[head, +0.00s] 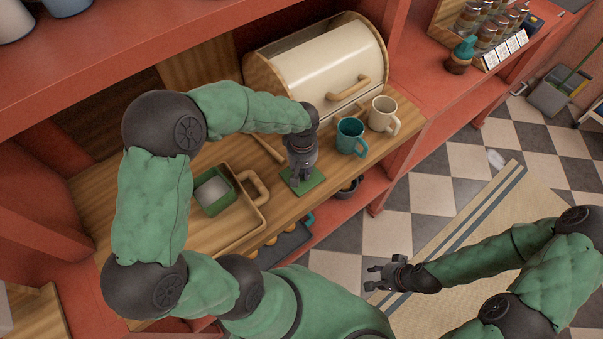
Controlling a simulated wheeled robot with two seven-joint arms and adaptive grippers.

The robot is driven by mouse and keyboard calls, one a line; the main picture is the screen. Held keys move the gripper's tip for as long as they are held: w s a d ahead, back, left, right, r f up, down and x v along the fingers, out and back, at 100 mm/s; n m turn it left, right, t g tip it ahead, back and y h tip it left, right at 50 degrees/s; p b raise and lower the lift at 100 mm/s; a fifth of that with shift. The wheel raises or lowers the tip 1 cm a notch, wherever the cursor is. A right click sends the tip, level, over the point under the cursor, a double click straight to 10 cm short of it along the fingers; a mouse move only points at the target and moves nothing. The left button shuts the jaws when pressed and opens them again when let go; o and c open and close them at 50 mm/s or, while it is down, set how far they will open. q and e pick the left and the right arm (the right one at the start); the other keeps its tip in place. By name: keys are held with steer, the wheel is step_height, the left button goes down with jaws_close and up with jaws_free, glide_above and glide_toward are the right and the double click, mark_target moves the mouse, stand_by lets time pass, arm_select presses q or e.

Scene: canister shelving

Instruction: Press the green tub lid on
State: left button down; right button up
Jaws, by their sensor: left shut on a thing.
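The green tub (226,203) is square and open at the top, with white contents showing. It stands in a wooden tray (249,232) on the counter. The flat green lid (314,184) is to the right of the tub and apart from it. My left gripper (299,180) points down at the lid and is shut on it; the fingertips cover part of it. I cannot tell whether the lid touches the counter. My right gripper (372,278) is empty and open, out over the floor in front of the counter.
A teal mug (350,137) and a cream mug (382,115) stand close to the right of my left gripper. A cream bread bin (320,70) stands behind. A lower shelf holds a dark muffin tin (285,246).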

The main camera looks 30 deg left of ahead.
mark_target(302, 171)
arm_select(q)
steer(key=shift+r, duration=0.1)
steer(key=shift+r+p, duration=1.35)
steer(key=shift+r, duration=0.6)
